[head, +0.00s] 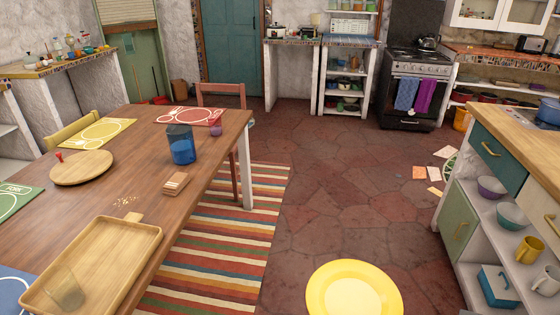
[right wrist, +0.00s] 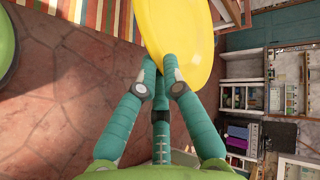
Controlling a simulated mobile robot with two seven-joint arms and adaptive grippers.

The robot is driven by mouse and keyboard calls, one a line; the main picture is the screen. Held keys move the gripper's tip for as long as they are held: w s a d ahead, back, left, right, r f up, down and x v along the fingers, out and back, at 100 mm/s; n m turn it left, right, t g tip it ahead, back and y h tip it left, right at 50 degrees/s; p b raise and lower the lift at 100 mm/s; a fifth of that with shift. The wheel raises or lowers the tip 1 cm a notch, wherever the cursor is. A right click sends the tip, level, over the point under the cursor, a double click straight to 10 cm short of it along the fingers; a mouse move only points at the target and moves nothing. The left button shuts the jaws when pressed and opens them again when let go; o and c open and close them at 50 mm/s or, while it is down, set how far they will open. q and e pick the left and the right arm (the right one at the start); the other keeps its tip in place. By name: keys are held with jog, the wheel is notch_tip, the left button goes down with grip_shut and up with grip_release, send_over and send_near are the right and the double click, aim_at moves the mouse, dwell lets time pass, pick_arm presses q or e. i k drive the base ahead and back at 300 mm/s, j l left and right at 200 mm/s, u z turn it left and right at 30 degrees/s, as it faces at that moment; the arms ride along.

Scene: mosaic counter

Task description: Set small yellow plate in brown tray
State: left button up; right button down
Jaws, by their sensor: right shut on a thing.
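The yellow plate (head: 354,290) is in the air over the floor at the bottom of the head view, right of the table. In the right wrist view the plate (right wrist: 190,35) is held at its edge by my right gripper (right wrist: 160,66), whose teal fingers are closed on it. The brown tray (head: 112,252) lies on the wooden table at the lower left of the head view, apart from the plate. A clear glass (head: 64,290) stands in its near left part; the rest of the tray is bare. My left gripper is in neither view.
The table (head: 150,195) also bears a blue jar (head: 181,145), a round wooden board (head: 82,168), a stack of coasters (head: 175,184) and placemats. A shelf counter (head: 510,135) with bowls and mugs stands at the right. The floor (head: 340,200) between is open.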

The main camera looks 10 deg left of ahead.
aim_at(111, 254)
jog(key=i+u, duration=0.15)
jog(key=u, duration=0.3)
jog(key=i+j+u, duration=0.1)
jog(key=u, duration=0.3)
jog(key=i+u, duration=0.2)
jog(key=u, duration=0.25)
jog(key=i+l+u, duration=0.15)
jog(key=u, duration=0.25)
jog(key=i+l+u, duration=0.1)
jog(key=u, duration=0.15)
jog(key=i+l+u, duration=0.15)
jog(key=i+u, duration=0.15)
